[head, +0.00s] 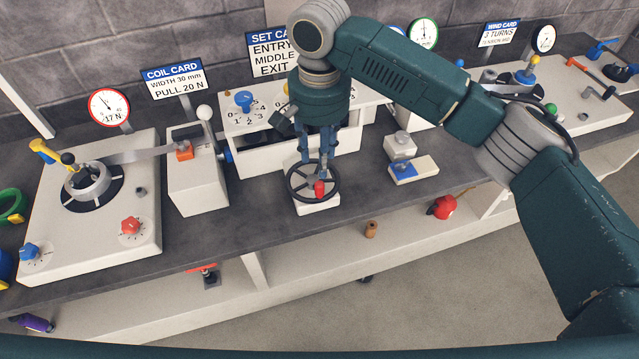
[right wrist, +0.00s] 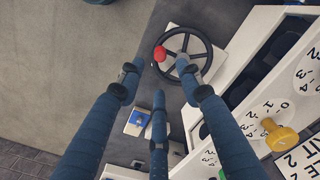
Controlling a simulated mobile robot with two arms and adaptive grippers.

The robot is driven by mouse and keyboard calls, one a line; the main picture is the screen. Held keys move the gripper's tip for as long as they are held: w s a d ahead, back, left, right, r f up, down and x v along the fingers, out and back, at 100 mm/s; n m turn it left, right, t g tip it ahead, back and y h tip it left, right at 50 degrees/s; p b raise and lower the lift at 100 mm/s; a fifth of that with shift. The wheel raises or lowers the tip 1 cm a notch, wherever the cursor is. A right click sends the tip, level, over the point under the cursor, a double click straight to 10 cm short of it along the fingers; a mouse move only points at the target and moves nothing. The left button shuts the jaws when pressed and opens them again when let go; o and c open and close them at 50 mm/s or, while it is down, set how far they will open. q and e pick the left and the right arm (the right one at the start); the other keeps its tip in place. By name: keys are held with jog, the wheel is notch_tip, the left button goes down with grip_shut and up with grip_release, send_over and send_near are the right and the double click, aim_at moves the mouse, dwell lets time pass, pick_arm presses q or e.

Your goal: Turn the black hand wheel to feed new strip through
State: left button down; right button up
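The black hand wheel (head: 294,172) with its red knob (head: 319,188) stands on a small white block at the bench's front edge. In the right wrist view, the wheel (right wrist: 207,72) and red knob (right wrist: 160,54) lie just beyond the fingertips. My right gripper (head: 318,158) points down over the wheel; in its wrist view the gripper (right wrist: 156,76) has its fingers spread apart, with nothing held. I cannot tell whether a finger touches the rim. The grey strip (head: 135,156) runs from the coil at left to an orange clamp (head: 184,151). My left gripper is not in view.
A white housing (head: 240,160) with dials stands right behind the wheel. A white post block (head: 197,195) with a ball-topped lever is to its left. A blue and white block (head: 413,170) lies to its right. The bench front before the wheel is clear.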

aim_at(319, 183)
notch_tip(319, 183, down, 10)
jog(key=shift+f+p, duration=0.2)
jog(key=shift+p, duration=0.75)
jog(key=shift+c, duration=0.5)
grip_shut()
